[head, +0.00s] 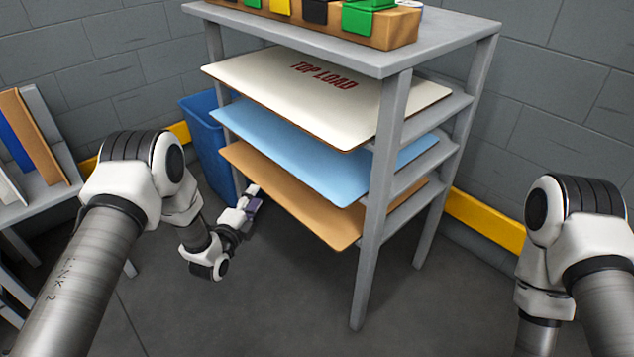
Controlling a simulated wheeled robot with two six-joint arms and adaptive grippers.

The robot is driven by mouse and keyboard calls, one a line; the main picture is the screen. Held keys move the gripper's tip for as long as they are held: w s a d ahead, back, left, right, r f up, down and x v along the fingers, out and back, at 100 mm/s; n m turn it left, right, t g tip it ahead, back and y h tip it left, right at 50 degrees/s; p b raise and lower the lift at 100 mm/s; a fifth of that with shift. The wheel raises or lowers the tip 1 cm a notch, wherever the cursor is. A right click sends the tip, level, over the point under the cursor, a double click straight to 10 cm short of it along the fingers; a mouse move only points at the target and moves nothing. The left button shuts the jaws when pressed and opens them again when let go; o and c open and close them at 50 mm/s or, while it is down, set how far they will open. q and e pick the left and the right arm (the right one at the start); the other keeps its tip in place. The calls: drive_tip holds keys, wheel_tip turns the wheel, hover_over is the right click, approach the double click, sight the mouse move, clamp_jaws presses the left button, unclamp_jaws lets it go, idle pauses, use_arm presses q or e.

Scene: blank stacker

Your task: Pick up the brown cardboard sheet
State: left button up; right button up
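The brown cardboard sheet (318,222) lies on the lowest tier of the grey rack (378,225), under a blue sheet (350,160) and a white sheet (330,95) marked "TOP LOAD". Its front and left edges stick out past the rack posts. My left gripper (253,196) is small in the view, beside and just below the brown sheet's left edge. I cannot tell whether it touches the sheet or whether its fingers are open. My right gripper is out of view; only the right arm shows at the right edge.
A wooden box (330,22) with coloured items stands on the rack top. A blue bin (207,145) is behind my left gripper. A small shelf (45,200) with upright panels is at the left. A yellow rail (485,222) runs along the wall. The floor in front is clear.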

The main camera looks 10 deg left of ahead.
sight(263, 182)
use_arm(q)
drive_tip(key=w+b, duration=0.2)
drive_tip(key=w, duration=0.1)
drive_tip(key=w+d+b, duration=0.1)
drive_tip(key=w+b, duration=0.1)
drive_tip(key=w, duration=0.1)
drive_tip(key=shift+w+d, duration=0.1)
drive_tip(key=shift+w, duration=0.05)
drive_tip(key=shift+r, duration=0.25)
clamp_jaws()
